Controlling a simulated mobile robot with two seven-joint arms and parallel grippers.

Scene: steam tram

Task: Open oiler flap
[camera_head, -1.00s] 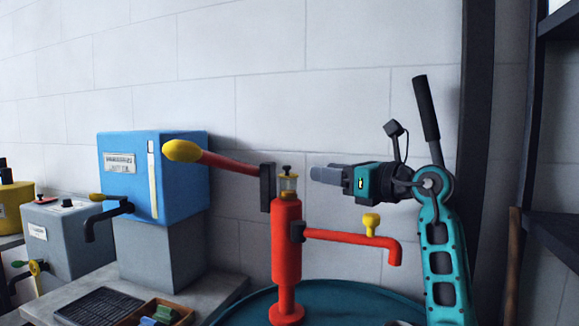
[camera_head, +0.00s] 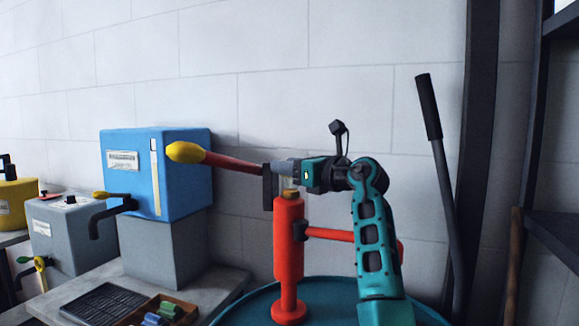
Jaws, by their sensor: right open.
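A red hand pump (camera_head: 288,245) stands upright with a small clear cup (camera_head: 289,183) on a brass-coloured base at its top. This cup looks like the oiler. Its dark lid, seen earlier, is hidden behind my right gripper (camera_head: 279,167). The right gripper comes in from the right, level with the cup's top, and points left. It is open, with nothing seen between its fingers. I cannot tell whether it touches the lid. My left gripper is not in view.
The pump's red lever with a yellow knob (camera_head: 186,152) reaches left from a dark bracket (camera_head: 268,187) close to my fingertips. The red spout (camera_head: 328,235) passes behind my arm. A blue tank (camera_head: 180,180) stands left. A black-gripped lever (camera_head: 430,105) rises at right.

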